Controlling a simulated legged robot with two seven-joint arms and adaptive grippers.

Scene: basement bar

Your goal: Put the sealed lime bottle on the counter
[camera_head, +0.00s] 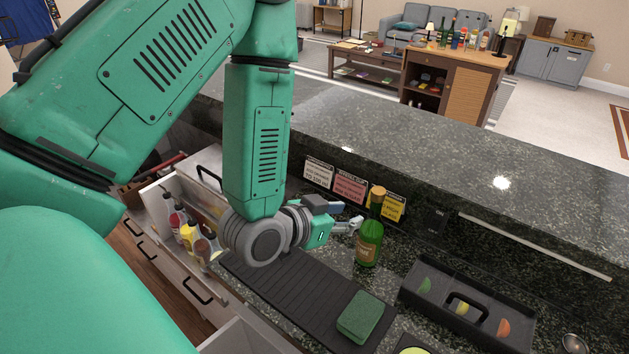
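A green bottle (369,243) with a tan label and a gold-brown cap stands upright on the lower dark stone worktop, just past the black ribbed mat. Its cap rises in front of the yellow sign. My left gripper (347,218) is immediately left of the bottle, at the height of its shoulder, pointing toward it. Its fingertips reach close to the glass; I cannot tell whether they touch it or how far apart they are. The raised stone counter (420,150) runs behind the bottle. My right gripper is out of view.
A black mat (285,287) with a green sponge (361,317) lies in front. A dark garnish caddy (465,305) stands to the right. Several bottles sit in an open drawer (160,205) at left. Signs line the backsplash. The raised counter top is clear.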

